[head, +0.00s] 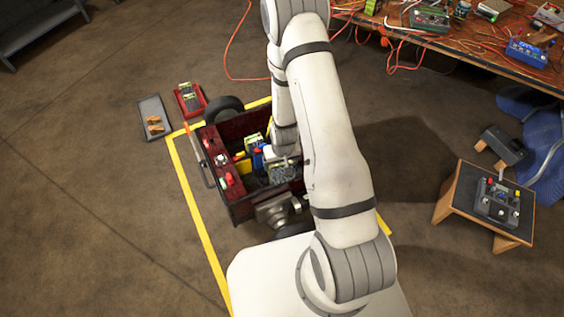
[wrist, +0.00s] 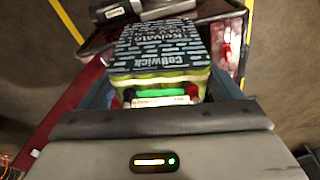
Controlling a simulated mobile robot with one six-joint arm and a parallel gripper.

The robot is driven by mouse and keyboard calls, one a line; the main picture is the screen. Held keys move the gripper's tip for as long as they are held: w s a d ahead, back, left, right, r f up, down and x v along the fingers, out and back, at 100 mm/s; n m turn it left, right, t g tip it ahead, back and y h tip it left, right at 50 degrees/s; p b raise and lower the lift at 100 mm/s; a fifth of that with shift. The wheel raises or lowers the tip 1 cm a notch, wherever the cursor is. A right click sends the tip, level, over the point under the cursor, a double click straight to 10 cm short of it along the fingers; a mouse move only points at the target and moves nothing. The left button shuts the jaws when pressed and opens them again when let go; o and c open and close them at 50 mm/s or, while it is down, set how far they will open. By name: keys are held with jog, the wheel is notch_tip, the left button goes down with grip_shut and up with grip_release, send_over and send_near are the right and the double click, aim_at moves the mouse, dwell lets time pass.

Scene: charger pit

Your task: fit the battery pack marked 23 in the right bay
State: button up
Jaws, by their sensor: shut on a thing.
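In the wrist view my gripper (wrist: 162,92) is shut on a battery pack (wrist: 160,52). The pack has a dark, brick-patterned label with pale lettering, green-yellow cells and red and black ends facing me. I cannot read a 23 on it. In the head view a dark red open machine (head: 238,205) stands on the floor, and my arm reaches down into it.
A red tray (head: 179,104) with green packs and a grey tray (head: 149,104) with small orange-brown pieces lie left of the machine. Yellow tape (head: 190,200) marks the floor around it. A low wooden stand (head: 460,195) with a control box is at right. A cluttered workbench (head: 460,48) stands behind.

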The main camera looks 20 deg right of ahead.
jog(key=w+f+n+b, duration=0.1)
jog(key=w+f+b, duration=0.4)
jog(key=w+b, duration=0.45)
jog(key=w+f+n+b, duration=0.1)
jog(key=w+f+b, duration=0.6)
jog(key=w, duration=0.4)
notch_tip(320, 180, down, 22)
jog(key=b, duration=1.3)
jog(key=shift+s+f+y, duration=0.15)
jog(key=shift+y, duration=0.25)
jog(key=shift+s, duration=0.15)
dwell(0.3)
jog(key=shift+f+b, duration=1.35)
jog(key=shift+b, duration=0.1)
dwell(0.3)
jog(key=o, duration=1.8)
jog(key=shift+o, duration=0.4)
jog(key=shift+s+f, duration=0.1)
jog(key=shift+s, duration=0.05)
notch_tip(320, 180, up, 8)
jog(key=p, duration=0.3)
jog(key=shift+s+d, duration=0.2)
jog(key=shift+s, duration=0.25)
